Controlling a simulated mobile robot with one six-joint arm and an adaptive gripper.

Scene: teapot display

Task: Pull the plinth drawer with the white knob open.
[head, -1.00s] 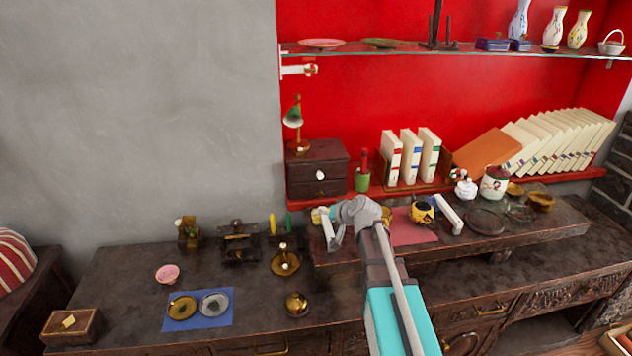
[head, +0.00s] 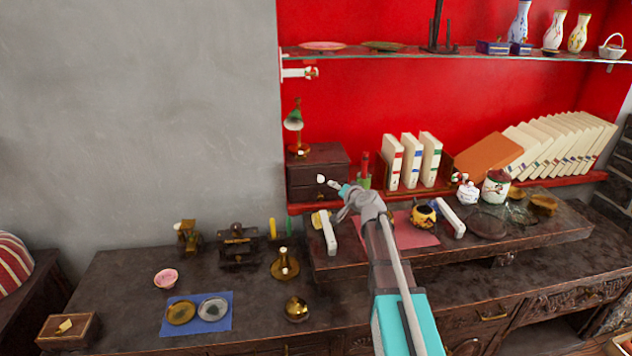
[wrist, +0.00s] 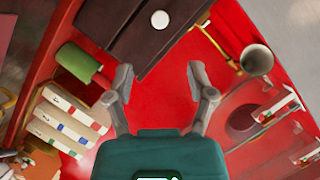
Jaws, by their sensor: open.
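The plinth (head: 305,170) is a small dark wooden chest on the red ledge, with a lamp on top. Its white knob (head: 320,178) is on the front, and the drawer front looks flush. My gripper (head: 338,187) is just right of the knob in the head view. In the wrist view the plinth (wrist: 118,22) is at the top, with the white knob (wrist: 160,19) beyond the fingertips. There my gripper (wrist: 160,78) is open, its fingers spread with nothing between them. The knob is apart from both fingers.
A green pot (wrist: 78,62) with a red item stands beside the plinth, close to one finger. White books (head: 410,160) stand right of it. The lamp (wrist: 257,60) shows at right in the wrist view. A glass shelf (head: 400,52) hangs above; the counter holds several brass pieces.

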